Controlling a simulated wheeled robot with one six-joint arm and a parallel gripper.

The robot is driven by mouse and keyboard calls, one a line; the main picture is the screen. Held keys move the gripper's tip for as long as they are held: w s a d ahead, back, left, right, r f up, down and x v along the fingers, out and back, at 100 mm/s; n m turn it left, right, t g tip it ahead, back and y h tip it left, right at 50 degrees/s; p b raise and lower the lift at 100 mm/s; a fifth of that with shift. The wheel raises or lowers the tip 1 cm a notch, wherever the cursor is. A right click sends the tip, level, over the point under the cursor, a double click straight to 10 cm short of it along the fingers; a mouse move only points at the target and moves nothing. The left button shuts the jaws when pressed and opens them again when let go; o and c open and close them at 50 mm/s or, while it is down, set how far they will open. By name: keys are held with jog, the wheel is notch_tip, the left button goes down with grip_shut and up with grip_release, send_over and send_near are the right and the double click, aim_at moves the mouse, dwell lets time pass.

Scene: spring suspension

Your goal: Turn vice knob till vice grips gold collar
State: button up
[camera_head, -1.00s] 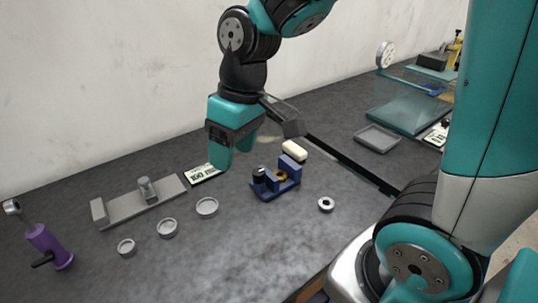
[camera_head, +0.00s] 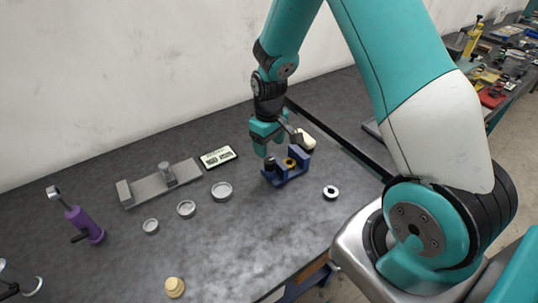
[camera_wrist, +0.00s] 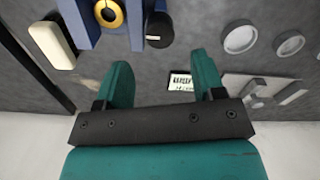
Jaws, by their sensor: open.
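The blue vice (camera_head: 287,174) stands on the dark table at mid picture in the head view. Its black knob (camera_head: 269,162) is on its left end. The gold collar (camera_head: 290,163) sits between the vice jaws; whether the jaws touch it I cannot tell. My gripper (camera_head: 275,147) hangs close behind and above the knob. In the wrist view my gripper (camera_wrist: 162,80) is open with nothing between its fingers. There the knob (camera_wrist: 158,30) lies ahead of the fingertips, between their lines, and the vice (camera_wrist: 133,20) and gold collar (camera_wrist: 109,13) are at the top.
A cream block (camera_head: 306,141) lies close to the vice's back right. A label display (camera_head: 218,157), a grey fixture (camera_head: 160,183) and several shallow round dishes (camera_head: 222,190) are to the left. A washer-like ring (camera_head: 331,192) lies at right. The front table is mostly clear.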

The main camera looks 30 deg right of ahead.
aim_at(269, 160)
notch_tip(269, 160, down, 6)
jog(key=shift+r+p, duration=0.1)
jog(key=shift+p, duration=0.35)
jog(key=c, duration=0.9)
jog(key=shift+c, duration=0.2)
